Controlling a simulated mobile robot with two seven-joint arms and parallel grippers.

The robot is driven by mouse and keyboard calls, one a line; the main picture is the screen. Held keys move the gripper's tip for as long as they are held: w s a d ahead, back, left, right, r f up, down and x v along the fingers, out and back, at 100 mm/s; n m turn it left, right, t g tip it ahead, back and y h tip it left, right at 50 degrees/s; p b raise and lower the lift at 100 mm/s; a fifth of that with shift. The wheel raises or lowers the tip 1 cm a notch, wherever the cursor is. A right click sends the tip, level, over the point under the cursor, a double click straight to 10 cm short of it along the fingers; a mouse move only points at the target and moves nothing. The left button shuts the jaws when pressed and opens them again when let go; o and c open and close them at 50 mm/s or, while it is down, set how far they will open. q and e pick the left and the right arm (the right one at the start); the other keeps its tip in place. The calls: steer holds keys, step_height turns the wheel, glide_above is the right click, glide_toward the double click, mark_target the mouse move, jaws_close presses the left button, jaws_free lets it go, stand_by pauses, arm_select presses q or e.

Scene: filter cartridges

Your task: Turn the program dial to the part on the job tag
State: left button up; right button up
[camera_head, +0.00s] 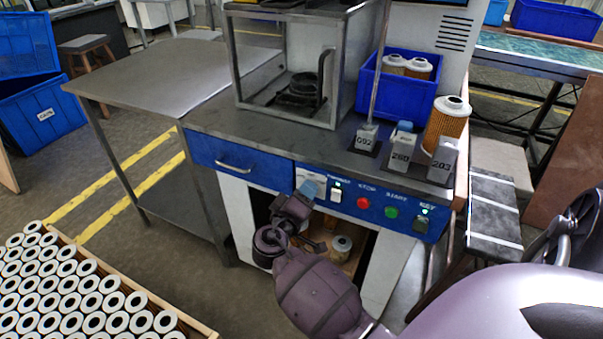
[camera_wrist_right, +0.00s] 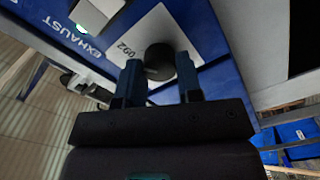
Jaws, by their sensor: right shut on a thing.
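Which way the dial points is too unclear to tell. I cannot make out for sure which thing is the job tag. My left gripper is not in view.
A blue bin (camera_head: 368,90) holds cartridges. Switches and buttons (camera_head: 391,212) line the panel right of my gripper.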

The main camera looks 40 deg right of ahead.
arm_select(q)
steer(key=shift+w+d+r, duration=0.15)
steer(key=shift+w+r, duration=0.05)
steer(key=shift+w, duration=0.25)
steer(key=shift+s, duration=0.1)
arm_select(e)
steer(key=o, duration=0.9)
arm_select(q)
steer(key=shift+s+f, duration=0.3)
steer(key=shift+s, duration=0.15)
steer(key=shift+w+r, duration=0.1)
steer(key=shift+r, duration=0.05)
arm_select(e)
steer(key=v, duration=1)
steer(key=shift+s+a, duration=0.15)
steer(key=shift+a, duration=0.25)
